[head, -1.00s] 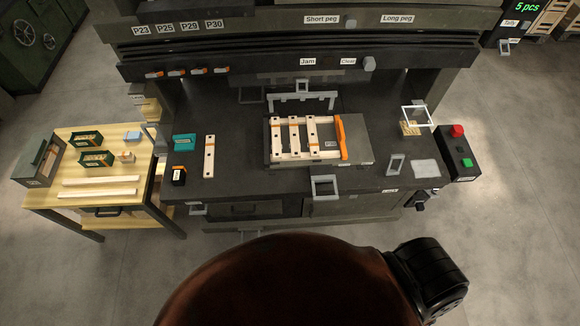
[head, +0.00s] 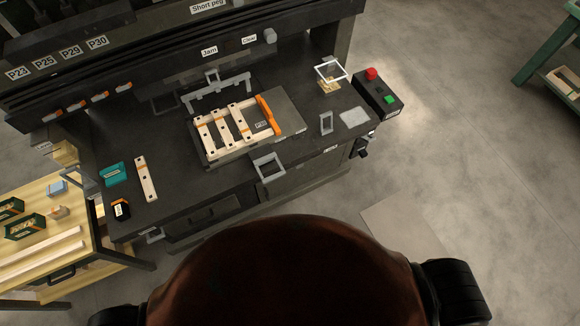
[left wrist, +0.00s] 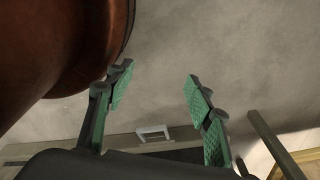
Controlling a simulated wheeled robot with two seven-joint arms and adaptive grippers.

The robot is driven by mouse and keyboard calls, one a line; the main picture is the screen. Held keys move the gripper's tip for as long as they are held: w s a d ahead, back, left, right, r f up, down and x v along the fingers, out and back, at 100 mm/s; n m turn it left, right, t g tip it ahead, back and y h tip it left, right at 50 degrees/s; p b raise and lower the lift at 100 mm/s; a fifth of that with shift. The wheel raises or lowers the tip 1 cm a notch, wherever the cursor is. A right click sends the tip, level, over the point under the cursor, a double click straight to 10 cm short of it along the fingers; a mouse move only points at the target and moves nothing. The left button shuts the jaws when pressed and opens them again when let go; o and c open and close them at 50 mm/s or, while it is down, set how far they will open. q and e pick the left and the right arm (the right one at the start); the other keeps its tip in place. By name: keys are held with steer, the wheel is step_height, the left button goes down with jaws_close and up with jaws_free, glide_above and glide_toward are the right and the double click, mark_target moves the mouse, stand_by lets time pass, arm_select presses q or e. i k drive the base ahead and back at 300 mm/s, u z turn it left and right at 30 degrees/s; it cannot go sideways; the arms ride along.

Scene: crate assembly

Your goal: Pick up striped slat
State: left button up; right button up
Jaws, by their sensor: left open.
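A single pale slat (head: 146,179) with dark spots lies on the left part of the dark workbench. Two long pale slats (head: 40,252) lie on the wooden side table at the left. Neither gripper shows in the head view.
Green boxes (head: 25,228) stand on the side table. A grey frame (head: 268,167) stands at the bench front. A red-and-green button box (head: 379,92) is at the right.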

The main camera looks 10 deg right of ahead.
mark_target(150, 195)
steer(key=u, duration=1.4)
